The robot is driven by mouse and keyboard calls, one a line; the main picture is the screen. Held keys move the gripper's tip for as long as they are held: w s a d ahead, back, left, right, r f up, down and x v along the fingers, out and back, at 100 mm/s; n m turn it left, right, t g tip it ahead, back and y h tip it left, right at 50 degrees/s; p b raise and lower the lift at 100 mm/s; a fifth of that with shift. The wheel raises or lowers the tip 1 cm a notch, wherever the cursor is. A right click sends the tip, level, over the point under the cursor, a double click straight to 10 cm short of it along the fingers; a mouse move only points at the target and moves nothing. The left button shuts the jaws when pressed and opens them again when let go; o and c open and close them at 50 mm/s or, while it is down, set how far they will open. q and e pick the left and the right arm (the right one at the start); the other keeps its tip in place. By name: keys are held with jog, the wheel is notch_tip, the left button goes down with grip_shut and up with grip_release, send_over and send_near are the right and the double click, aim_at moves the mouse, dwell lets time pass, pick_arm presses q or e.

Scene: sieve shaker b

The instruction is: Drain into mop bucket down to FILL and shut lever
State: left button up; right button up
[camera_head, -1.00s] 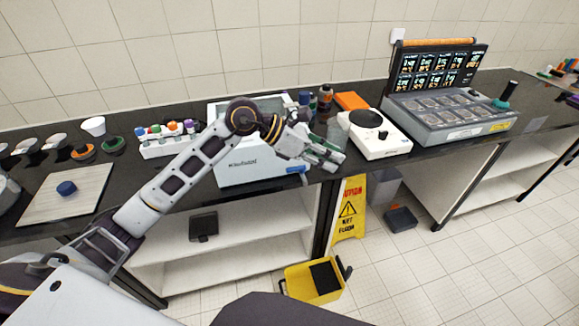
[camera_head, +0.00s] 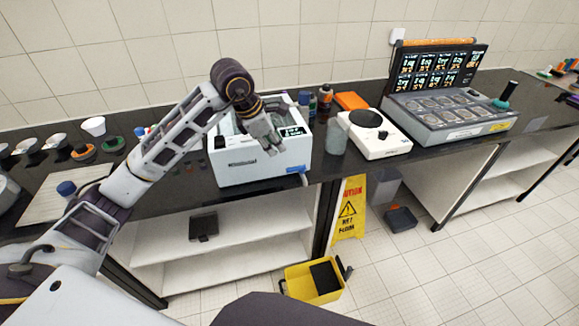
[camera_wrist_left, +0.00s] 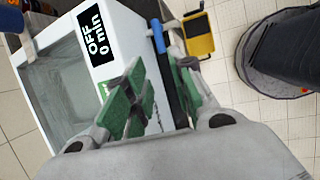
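The white bath (camera_head: 260,165) stands on the black counter, its open tank facing up. In the left wrist view its display (camera_wrist_left: 98,38) reads OFF, 0 min. I cannot read a FILL mark or tell the water level in the tank (camera_wrist_left: 62,90). A blue lever (camera_head: 297,170) is at the bath's lower right front; it also shows in the left wrist view (camera_wrist_left: 158,36). The yellow mop bucket (camera_head: 298,284) is on the floor below. My left gripper (camera_head: 272,147) is open and empty by the bath's front, its green-padded fingers (camera_wrist_left: 164,85) apart. My right gripper is out of view.
A glass jar (camera_head: 337,137) and a white plate device (camera_head: 375,140) stand right of the bath. Bottles (camera_head: 325,97) stand behind. A yellow wet-floor sign (camera_head: 350,208) stands on the floor by the cabinet. Open floor lies to the right.

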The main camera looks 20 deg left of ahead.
pick_arm(q)
jog(key=shift+f, duration=0.1)
jog(key=p, duration=0.1)
send_near(291, 168)
jog(key=x, duration=0.7)
jog(key=shift+w+d+f, duration=0.1)
jog(key=shift+w+f, duration=0.05)
jog(key=shift+f, duration=0.35)
jog(key=shift+w+f, duration=0.1)
jog(key=shift+f, duration=0.1)
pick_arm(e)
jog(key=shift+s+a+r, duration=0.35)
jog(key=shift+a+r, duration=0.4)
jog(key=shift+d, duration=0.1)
pick_arm(q)
jog(key=shift+c, duration=0.2)
grip_shut()
